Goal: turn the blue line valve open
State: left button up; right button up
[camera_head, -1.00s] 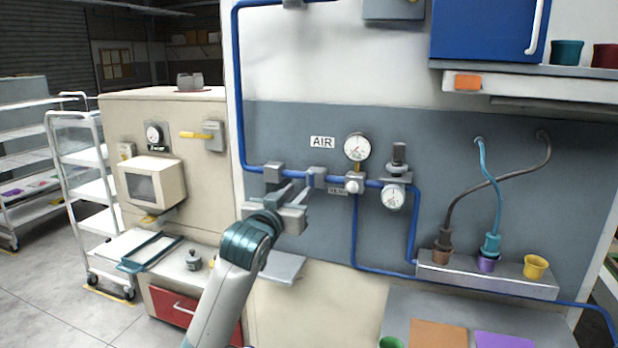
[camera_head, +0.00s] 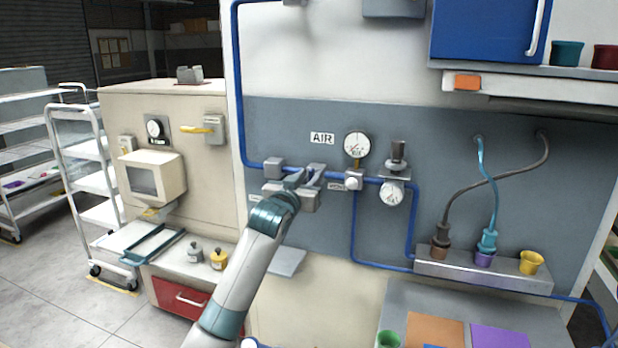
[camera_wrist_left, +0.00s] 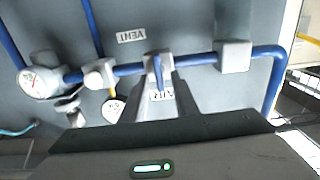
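The blue line (camera_head: 225,163) runs along the grey wall panel, with grey fittings on it. My left gripper (camera_head: 305,177) is at this line, under the AIR label, and partly hides the valve there. In the left wrist view a blue valve handle (camera_wrist_left: 157,70) sits between the tips of my left gripper (camera_wrist_left: 160,82). The fingers stand apart, with the AIR label showing between them; whether they touch the handle I cannot tell. My right gripper is not in view.
A round gauge (camera_head: 357,145) and a regulator (camera_head: 392,190) are just right of my left gripper. A grey fitting (camera_head: 273,168) is close on its left. A small grey shelf (camera_head: 287,262) is below. Hoses (camera_head: 496,190) hang further right.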

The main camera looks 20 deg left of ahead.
pick_arm(q)
grip_shut()
jog(key=shift+n, duration=0.3)
jog(key=shift+a+f+n+p, duration=0.25)
jog(key=shift+n+p, duration=1.3)
jog(key=shift+n, duration=1.4)
jog(key=shift+a+f+n+p, duration=0.25)
jog(key=shift+n+p, duration=1.25)
jog(key=shift+n, duration=1.4)
jog(key=shift+a+f+n+p, duration=0.2)
jog(key=shift+n+p, duration=1.35)
jog(key=shift+n, duration=1.4)
grip_release()
jog(key=shift+a, duration=0.1)
